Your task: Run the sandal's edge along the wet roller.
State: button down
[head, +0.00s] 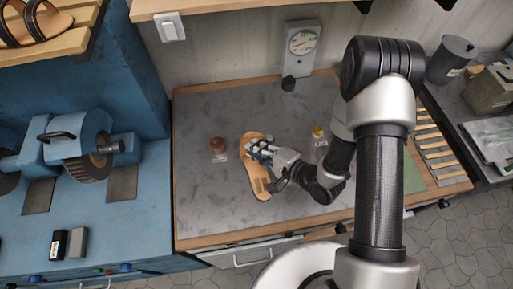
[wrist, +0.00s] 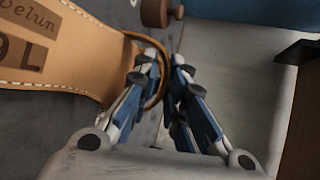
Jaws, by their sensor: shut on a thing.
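The tan sandal (head: 247,176) is on or just above the grey work mat, its sole facing up towards the head camera; I cannot tell whether it touches the mat. In the wrist view the sandal (wrist: 70,55) shows stitching and stamped letters at the left. My gripper (head: 259,149) is at its upper part, and in the wrist view my gripper (wrist: 166,62) is shut on the sandal near a thin brown edge or loop. A small brown roller-like piece on a labelled holder (head: 218,149) stands left of the sandal, apart from it. A brown round piece (wrist: 156,12) also shows in the wrist view.
A blue machine (head: 70,150) with a dark wheel stands left of the bench. A yellow-topped bottle (head: 318,132) stands right of my gripper. A dial gauge (head: 301,42) is at the back. The mat's front left (head: 205,215) is clear.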

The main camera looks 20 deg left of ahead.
jog(key=shift+s, duration=0.1)
jog(key=shift+s+d+r+h, duration=0.1)
jog(key=shift+s+d+h, duration=0.25)
jog(key=shift+s, duration=0.3)
jog(key=shift+d, duration=0.2)
dwell(1.2)
jog(key=shift+s+d, duration=0.5)
jog(key=shift+s, duration=0.05)
dwell(1.5)
jog(key=shift+s+a, duration=0.35)
jog(key=shift+a, duration=0.35)
